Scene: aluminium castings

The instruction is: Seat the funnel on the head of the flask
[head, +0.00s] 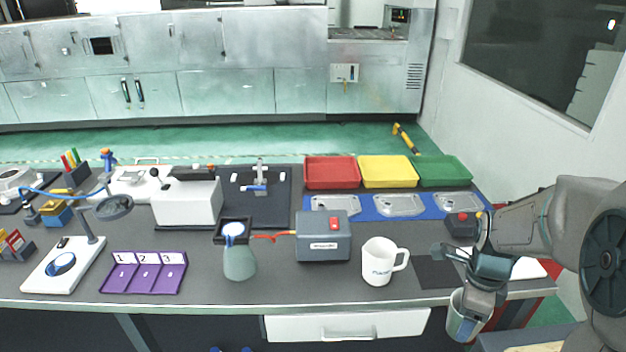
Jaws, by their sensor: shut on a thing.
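The flask (239,264) is a grey-green, wide-bottomed vessel standing upright on the grey bench, left of the grey box. A dark square frame with a round blue and white part (234,231) shows at its top; I cannot tell whether they touch. My gripper (472,300) is at the bench's front right, far to the right of the flask. It is shut on a pale grey, cup-shaped thing, which I take for the funnel (463,322). The fingers partly hide it, and it hangs apart from the flask, by the bench's front edge.
A white mug (380,262) and a grey box with a red switch (323,237) stand between flask and gripper. A purple numbered tray (145,287) lies left of the flask. Red (331,186), yellow (388,186) and green bins (445,185) stand behind. The bench front before the flask is clear.

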